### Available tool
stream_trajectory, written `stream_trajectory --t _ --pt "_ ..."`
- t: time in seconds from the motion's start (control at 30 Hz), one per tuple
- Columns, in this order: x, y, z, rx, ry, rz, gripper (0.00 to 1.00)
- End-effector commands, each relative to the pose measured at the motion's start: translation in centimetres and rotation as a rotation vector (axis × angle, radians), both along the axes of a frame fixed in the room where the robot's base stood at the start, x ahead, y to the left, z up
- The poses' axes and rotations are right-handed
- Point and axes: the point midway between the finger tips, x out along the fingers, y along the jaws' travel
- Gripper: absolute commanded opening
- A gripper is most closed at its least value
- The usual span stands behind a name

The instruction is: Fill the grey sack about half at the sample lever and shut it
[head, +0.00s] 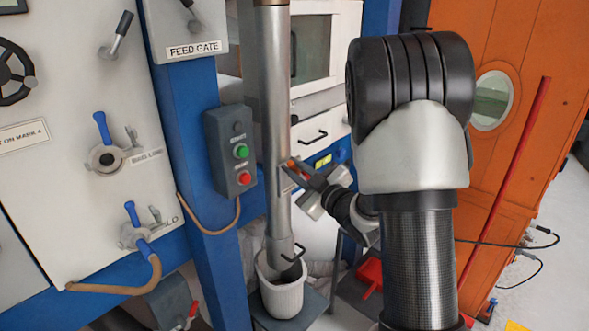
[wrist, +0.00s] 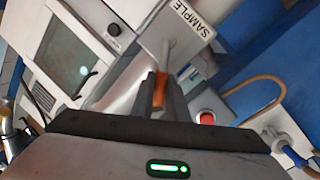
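The sample lever has an orange handle, seen in the head view (head: 293,164) at the side of the steel pipe (head: 272,110). In the wrist view the handle (wrist: 159,92) sits between the dark fingers of my gripper (wrist: 160,99), which look closed on it. The "SAMPLE" plate (wrist: 190,18) is just beyond. My gripper also shows in the head view (head: 299,173). The grey sack (head: 282,298) stands upright and open under the pipe's lower end, on a dark stool. The pipe's end covers part of its mouth, and I cannot tell how full it is.
A control box (head: 232,150) with green and red buttons is on the blue post left of the pipe. A "FEED GATE" plate (head: 193,49) is above. Pale sacks lie behind the stool. An orange door (head: 535,90) and a red bar (head: 503,180) are at right.

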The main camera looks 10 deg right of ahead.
Motion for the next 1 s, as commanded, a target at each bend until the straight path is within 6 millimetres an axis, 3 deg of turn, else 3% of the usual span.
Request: stream_trajectory --t 0.47,1.0 --pt "0.1 -0.2 0.3 0.038 0.026 0.0 0.0" --pt "1.4 -2.1 1.3 0.335 0.243 -0.003 0.0"
